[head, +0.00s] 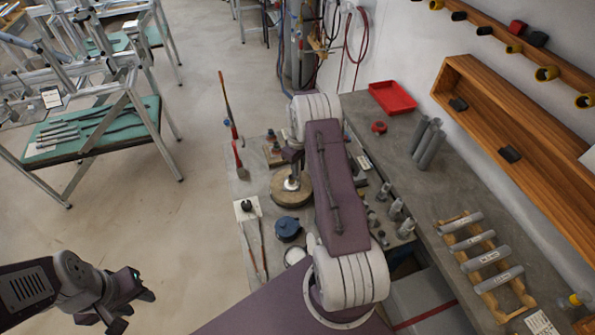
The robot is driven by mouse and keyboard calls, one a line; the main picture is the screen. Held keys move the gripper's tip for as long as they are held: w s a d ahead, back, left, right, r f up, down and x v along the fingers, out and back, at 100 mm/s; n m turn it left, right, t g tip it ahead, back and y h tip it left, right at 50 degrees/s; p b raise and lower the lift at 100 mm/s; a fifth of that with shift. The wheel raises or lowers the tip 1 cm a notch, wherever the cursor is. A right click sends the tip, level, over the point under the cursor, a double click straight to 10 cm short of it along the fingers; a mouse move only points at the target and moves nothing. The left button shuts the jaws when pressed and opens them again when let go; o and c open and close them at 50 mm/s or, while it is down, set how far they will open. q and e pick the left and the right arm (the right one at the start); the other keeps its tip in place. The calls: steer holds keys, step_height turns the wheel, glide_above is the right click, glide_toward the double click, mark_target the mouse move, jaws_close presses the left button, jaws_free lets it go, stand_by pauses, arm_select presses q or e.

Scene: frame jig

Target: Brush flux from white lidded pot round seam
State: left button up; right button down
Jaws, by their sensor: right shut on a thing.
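My right arm reaches over the bench, and its gripper (291,157) is above a round brown wooden disc (291,199). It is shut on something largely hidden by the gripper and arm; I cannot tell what. A small pale piece (291,184) shows on the disc below it. A round white pot (295,257) stands at the near bench edge, partly covered by my arm; I cannot tell whether its lid is on. A dark blue pot (287,228) stands behind it. My left gripper (140,296) is off the bench at lower left; its jaw gap is unclear. No seam is discernible.
Thin long-handled tools lie left of the pots (252,245). Metal fittings (397,210) stand right of my arm. A red tray (392,97) and grey cylinders (427,142) are on the back bench.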

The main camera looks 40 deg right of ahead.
steer(key=shift+w+d+b, duration=0.75)
steer(key=shift+w+d, duration=0.1)
steer(key=shift+w, duration=0.1)
steer(key=shift+s+a+p, duration=0.55)
steer(key=shift+s+a, duration=0.35)
steer(key=shift+s, duration=0.1)
